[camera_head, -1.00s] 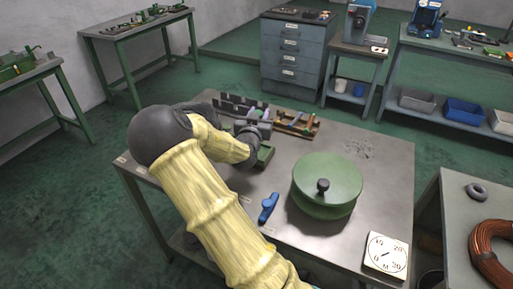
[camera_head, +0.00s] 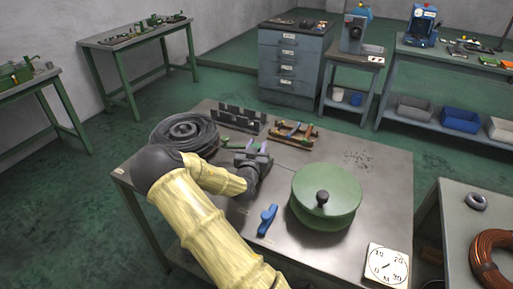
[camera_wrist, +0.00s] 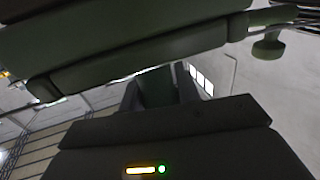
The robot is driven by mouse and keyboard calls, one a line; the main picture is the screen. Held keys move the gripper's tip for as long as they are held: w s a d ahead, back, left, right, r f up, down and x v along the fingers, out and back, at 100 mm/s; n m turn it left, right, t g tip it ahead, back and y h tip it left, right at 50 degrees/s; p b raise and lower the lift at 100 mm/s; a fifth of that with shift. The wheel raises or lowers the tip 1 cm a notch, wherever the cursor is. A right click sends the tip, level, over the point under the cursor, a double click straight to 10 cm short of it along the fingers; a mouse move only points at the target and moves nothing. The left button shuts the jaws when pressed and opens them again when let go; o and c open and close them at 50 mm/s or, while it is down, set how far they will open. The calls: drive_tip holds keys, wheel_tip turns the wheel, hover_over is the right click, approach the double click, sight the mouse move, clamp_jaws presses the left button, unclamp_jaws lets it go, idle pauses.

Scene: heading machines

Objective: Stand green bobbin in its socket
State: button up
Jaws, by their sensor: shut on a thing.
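My gripper (camera_head: 252,165) is over the middle of the table, beside a small grey and green fixture (camera_head: 245,152). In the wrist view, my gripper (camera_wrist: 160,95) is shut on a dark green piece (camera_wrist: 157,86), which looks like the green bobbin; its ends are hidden. A large dark green body (camera_wrist: 140,45) crosses the top of the wrist view, very near the jaws. In the head view, the bobbin cannot be told apart from the fixture. I cannot make out its socket for certain.
A big green drum with a black knob (camera_head: 325,195) stands right of my gripper. A blue tool (camera_head: 267,220) lies in front. Behind are a dark slotted rack (camera_head: 240,120) and a wooden tray (camera_head: 276,137). A black cable coil (camera_head: 185,132) lies at left.

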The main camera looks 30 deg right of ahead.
drive_tip(key=shift+s+f, duration=0.1)
drive_tip(key=shift+f, duration=0.05)
drive_tip(key=shift+f, duration=0.1)
drive_tip(key=shift+d+f, duration=0.1)
drive_tip(key=shift+f, duration=0.05)
drive_tip(key=o, duration=1)
drive_tip(key=shift+s+d, duration=0.1)
